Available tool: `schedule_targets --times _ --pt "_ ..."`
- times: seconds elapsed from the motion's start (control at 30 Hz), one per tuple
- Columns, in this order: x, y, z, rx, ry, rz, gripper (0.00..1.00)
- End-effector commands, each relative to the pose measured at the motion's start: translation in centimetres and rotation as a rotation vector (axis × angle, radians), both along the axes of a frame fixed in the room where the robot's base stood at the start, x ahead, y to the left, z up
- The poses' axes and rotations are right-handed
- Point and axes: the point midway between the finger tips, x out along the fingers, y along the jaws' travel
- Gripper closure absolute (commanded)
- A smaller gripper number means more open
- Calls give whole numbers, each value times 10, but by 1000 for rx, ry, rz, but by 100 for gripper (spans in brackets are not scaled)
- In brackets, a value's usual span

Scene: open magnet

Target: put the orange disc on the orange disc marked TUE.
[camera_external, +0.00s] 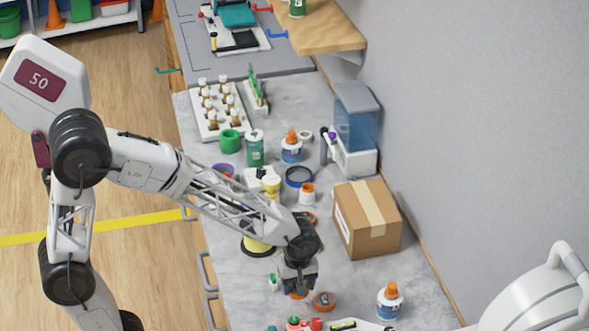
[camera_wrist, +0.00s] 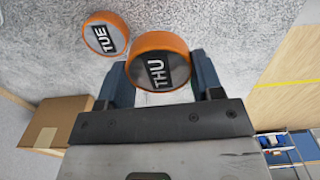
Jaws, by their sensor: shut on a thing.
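My gripper (camera_wrist: 160,76) is shut on an orange disc whose dark label reads THU (camera_wrist: 156,70). The disc sits between the two fingers, its labelled face towards the wrist camera. The orange disc marked TUE (camera_wrist: 103,38) lies on the grey counter, just left of the held disc in the wrist view. In the external view my gripper (camera_external: 299,287) is low over the counter's near part, and the TUE disc (camera_external: 325,300) is close to its right. The held disc is mostly hidden there. Its exact height above the counter is hard to tell.
A cardboard box (camera_external: 368,218) stands right of my gripper near the wall. A bottle with an orange cap (camera_external: 390,300) stands at the lower right. Several small items (camera_external: 305,323) lie along the bottom. Jars and a vial rack (camera_external: 217,110) crowd the counter farther back.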

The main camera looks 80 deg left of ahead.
Motion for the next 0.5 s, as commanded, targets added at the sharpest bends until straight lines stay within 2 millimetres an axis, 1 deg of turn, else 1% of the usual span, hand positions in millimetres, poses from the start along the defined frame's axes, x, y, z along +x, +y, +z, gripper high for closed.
schedule_targets --times 0.03,0.1,0.3,0.5 --pt "-10 -2 1 0 -1 -2 64" --pt "-23 -4 3 0 -2 -5 64" --pt "-56 -9 4 0 -1 -11 64" --pt "-78 -12 3 0 -1 -16 64"
